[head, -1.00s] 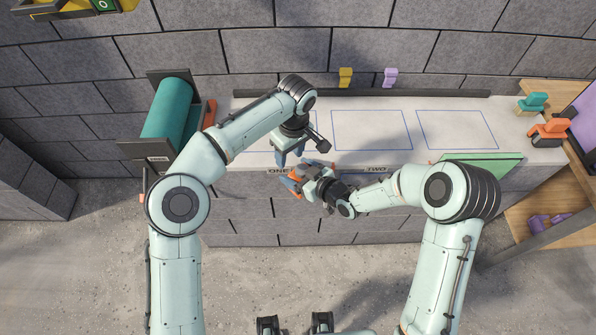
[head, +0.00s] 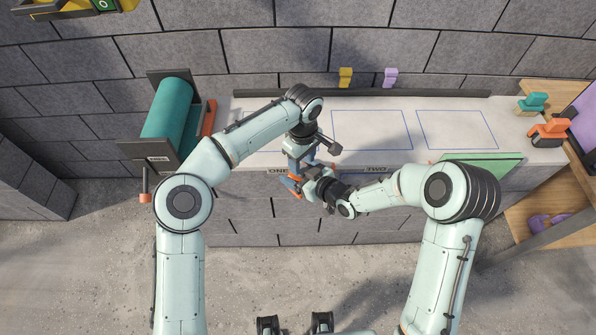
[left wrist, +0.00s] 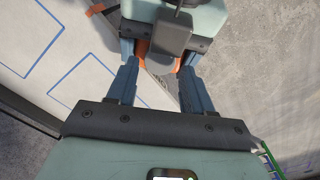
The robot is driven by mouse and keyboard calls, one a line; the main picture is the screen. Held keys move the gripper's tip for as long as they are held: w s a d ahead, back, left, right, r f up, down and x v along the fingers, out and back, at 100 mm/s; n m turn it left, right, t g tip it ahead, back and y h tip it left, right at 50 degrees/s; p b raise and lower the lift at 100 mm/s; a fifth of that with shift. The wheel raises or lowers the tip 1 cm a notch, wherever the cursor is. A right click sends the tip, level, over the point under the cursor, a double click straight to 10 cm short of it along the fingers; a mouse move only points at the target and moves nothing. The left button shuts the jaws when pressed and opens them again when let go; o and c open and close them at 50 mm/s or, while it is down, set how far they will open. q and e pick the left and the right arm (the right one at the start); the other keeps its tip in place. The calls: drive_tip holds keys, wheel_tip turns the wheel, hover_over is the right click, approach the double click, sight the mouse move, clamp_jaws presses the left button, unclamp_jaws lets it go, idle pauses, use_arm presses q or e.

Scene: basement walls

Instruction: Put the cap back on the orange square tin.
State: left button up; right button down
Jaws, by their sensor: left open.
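An orange piece, which I take for the orange square tin (head: 295,180), is at my right gripper (head: 302,188), over the front edge of the counter. In the left wrist view the orange tin (left wrist: 142,52) shows between the right gripper's blue-grey fingers, mostly hidden by that gripper's body and dark camera. The right gripper appears shut on it. My left gripper (head: 298,165) is open, pointing down, just behind and very near the right one. Its fingers (left wrist: 158,98) have nothing visible between them. I cannot make out the cap in any view.
The pale counter (head: 440,105) has blue-outlined areas and free room at the right. A teal roll (head: 168,118) stands left. Yellow (head: 345,77) and purple (head: 391,77) items are at the back. Teal (head: 533,102) and orange (head: 550,131) items sit right. A green panel (head: 485,165) lies near the right arm.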

sight(302, 169)
use_arm(q)
drive_tip(key=shift+f, duration=1.55)
drive_tip(key=c, duration=0.9)
drive_tip(key=shift+m, duration=1.6)
drive_tip(key=o, duration=1.2)
drive_tip(key=shift+r, duration=2.3)
drive_tip(key=o, duration=0.5)
drive_tip(key=shift+o, duration=0.2)
